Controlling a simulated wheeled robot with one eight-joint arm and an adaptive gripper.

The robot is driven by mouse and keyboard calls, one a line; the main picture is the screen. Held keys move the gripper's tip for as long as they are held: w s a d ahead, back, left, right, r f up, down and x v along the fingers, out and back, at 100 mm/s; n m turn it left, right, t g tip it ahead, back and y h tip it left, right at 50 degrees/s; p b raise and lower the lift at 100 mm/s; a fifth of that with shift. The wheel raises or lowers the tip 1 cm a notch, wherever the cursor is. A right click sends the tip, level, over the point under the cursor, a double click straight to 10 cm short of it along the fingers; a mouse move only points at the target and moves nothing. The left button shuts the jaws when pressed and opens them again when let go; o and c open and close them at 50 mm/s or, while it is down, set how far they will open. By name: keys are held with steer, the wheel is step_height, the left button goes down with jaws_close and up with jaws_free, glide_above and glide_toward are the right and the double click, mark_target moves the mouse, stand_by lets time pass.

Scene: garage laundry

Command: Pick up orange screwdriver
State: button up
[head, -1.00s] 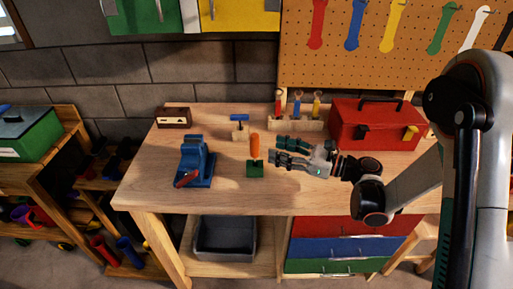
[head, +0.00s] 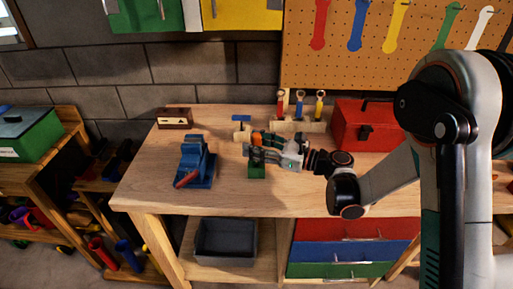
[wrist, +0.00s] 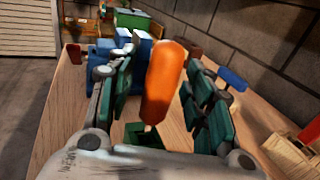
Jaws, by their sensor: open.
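The orange screwdriver (wrist: 164,78) stands upright, handle up, in a small green block (head: 257,172) on the workbench. In the wrist view its handle is between the two fingers of my gripper (wrist: 160,95), with a visible gap on the left side and a smaller one on the right. In the head view my gripper (head: 262,148) reaches in from the right and covers most of the handle; only its orange top (head: 256,134) shows. The fingers are open. The green block also shows in the wrist view (wrist: 143,135).
A blue vise (head: 195,160) stands left of the green block. A blue-handled tool (head: 241,119) in a wooden block and a rack (head: 298,126) of several tools stand behind. A red toolbox (head: 362,125) is at the right. The bench's front left is clear.

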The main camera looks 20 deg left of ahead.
jaws_close()
step_height(320, 180, up, 26)
steer(key=p, duration=1)
stand_by(0.6)
